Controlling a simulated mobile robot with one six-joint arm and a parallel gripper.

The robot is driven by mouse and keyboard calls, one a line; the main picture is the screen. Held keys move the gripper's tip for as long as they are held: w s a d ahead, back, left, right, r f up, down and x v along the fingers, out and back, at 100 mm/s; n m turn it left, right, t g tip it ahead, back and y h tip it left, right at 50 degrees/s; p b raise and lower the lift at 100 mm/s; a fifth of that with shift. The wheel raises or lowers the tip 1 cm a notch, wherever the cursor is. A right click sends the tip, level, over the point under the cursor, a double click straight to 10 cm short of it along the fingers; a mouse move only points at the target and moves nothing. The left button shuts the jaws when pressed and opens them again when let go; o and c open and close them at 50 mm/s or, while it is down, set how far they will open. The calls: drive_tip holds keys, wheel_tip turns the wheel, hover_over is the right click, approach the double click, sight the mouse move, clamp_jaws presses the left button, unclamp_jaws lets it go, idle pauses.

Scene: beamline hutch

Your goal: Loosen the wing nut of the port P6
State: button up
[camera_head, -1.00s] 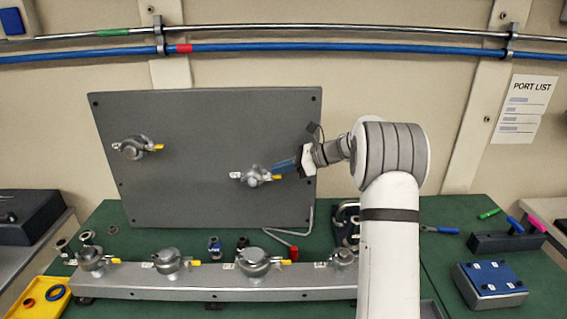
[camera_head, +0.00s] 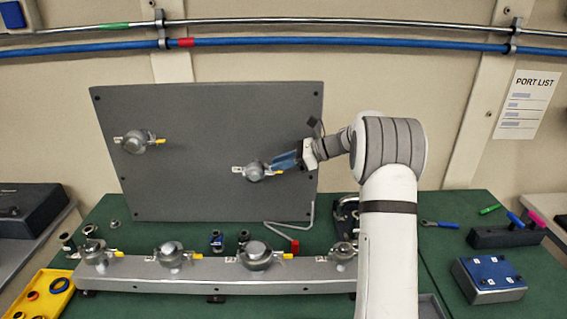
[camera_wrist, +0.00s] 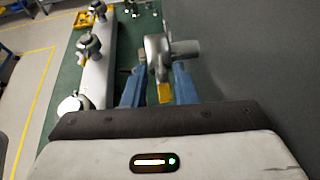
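Two clamped ports are on the grey upright panel (camera_head: 200,110): one at left (camera_head: 137,142) and one at right (camera_head: 256,171). Their small labels are too small to read, so I cannot tell which is P6. Each has a yellow-tipped wing nut on its right side. My gripper (camera_head: 277,162) is at the right panel port, just above its yellow wing nut (camera_head: 279,169). In the wrist view, my gripper's blue fingers (camera_wrist: 157,84) are apart, with the yellow wing part (camera_wrist: 165,93) between them near the grey port body (camera_wrist: 158,52). Contact with the fingers cannot be made out.
A grey beam (camera_head: 215,274) with several similar ports stands below the panel. A hex key with a red handle (camera_head: 294,246) lies in front of the panel. A yellow tray (camera_head: 36,305) is at lower left, a blue-topped box (camera_head: 490,276) at right.

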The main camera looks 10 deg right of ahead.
drive_tip(key=b+v, duration=0.1)
drive_tip(key=v, duration=0.6)
drive_tip(key=shift+d+b, duration=0.35)
drive_tip(key=shift+b, duration=0.05)
drive_tip(key=shift+s+r, duration=0.1)
drive_tip(key=shift+r, duration=0.05)
drive_tip(key=shift+c, duration=0.5)
